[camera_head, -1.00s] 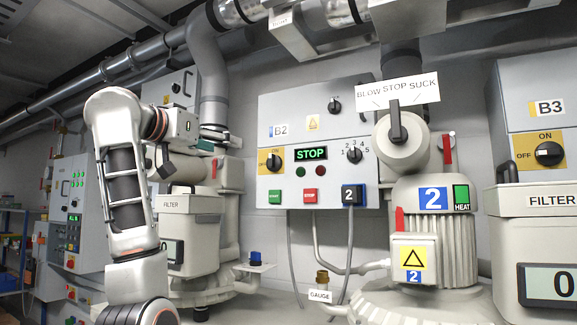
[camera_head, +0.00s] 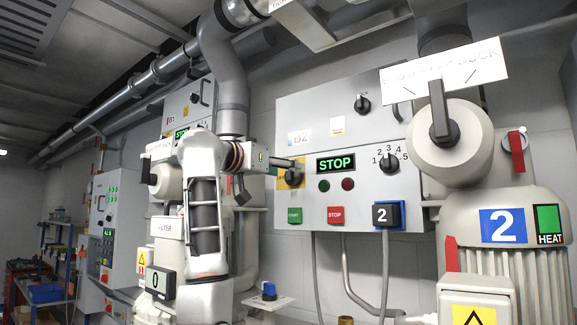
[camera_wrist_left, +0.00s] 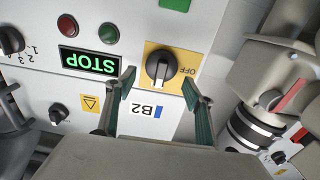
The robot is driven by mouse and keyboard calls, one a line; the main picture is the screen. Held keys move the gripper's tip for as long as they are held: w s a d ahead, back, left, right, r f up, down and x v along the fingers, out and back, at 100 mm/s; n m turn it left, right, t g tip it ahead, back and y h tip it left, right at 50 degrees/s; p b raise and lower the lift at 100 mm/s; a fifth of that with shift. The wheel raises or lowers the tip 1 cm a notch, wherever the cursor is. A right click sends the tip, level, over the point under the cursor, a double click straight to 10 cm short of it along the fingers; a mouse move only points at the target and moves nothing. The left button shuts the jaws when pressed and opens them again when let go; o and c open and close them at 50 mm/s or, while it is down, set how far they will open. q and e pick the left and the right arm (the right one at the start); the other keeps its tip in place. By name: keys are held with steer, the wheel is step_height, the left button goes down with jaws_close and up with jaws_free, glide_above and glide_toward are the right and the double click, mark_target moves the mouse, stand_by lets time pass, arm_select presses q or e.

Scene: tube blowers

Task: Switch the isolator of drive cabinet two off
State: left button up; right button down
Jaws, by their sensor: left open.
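The grey cabinet marked B2 (camera_head: 298,138) has a yellow isolator plate with a black rotary knob (camera_head: 292,177), partly hidden by my left gripper (camera_head: 284,163) in the head view. In the left wrist view the cabinet appears upside down. There the isolator knob (camera_wrist_left: 158,68) sits on its yellow plate (camera_wrist_left: 180,82), with OFF on the picture's right. The knob's handle stands nearly vertical, not pointing at OFF. My left gripper (camera_wrist_left: 158,84) is open, its green-padded fingers on either side of the knob. I cannot tell whether they touch it. My right gripper is not in view.
A green STOP display (camera_head: 335,163) and a selector knob (camera_head: 390,162) are right of the isolator. START (camera_head: 295,215) and STOP buttons (camera_head: 339,215) lie below. The blower marked 2 (camera_head: 505,226) stands at right, a filter unit (camera_head: 160,286) behind my left arm.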

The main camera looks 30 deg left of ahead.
arm_select(q)
steer(key=shift+w+d, duration=0.1)
steer(key=shift+w, duration=0.95)
steer(key=c, duration=1.1)
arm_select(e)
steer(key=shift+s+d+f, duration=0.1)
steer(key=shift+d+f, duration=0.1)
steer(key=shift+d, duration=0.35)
